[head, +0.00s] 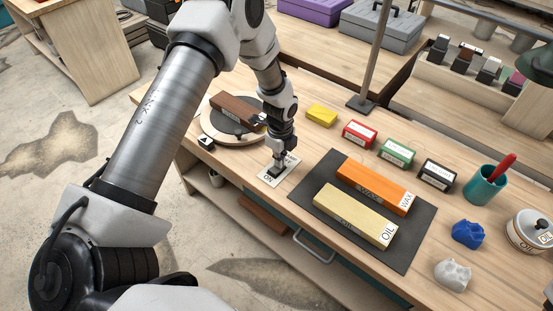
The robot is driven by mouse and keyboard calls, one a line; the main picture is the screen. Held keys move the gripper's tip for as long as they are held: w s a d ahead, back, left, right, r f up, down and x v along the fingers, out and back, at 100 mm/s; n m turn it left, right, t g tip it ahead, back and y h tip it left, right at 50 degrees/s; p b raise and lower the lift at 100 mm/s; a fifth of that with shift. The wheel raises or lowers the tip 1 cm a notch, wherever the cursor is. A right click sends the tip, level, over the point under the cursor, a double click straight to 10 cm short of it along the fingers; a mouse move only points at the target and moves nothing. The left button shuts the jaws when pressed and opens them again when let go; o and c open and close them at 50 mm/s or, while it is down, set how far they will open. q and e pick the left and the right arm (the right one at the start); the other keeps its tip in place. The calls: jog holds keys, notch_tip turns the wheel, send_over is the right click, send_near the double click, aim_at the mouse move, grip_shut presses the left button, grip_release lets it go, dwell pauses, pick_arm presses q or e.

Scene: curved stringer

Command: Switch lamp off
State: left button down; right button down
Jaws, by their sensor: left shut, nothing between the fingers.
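A small pale switch plate (268,181) lies on the workbench near its front edge, with "ON" lettering partly visible. My left gripper (277,168) points down over the plate, fingers shut and empty. Its tips are at or just above the plate and hide its middle, so I cannot tell whether they touch it or how the switch stands. My right gripper is not in view.
A dark mat (328,226) holds an orange WAX block (373,188) and a yellow OIL block (354,216) right of the switch. A round board (211,126) with a brown block is to the left. Small boxes, a teal cup (484,187) and an oil tin (532,233) line the right.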

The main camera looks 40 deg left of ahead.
pick_arm(q)
jog(key=shift+r+p, duration=2.55)
jog(key=shift+r, duration=1)
jog(key=shift+f, duration=0.1)
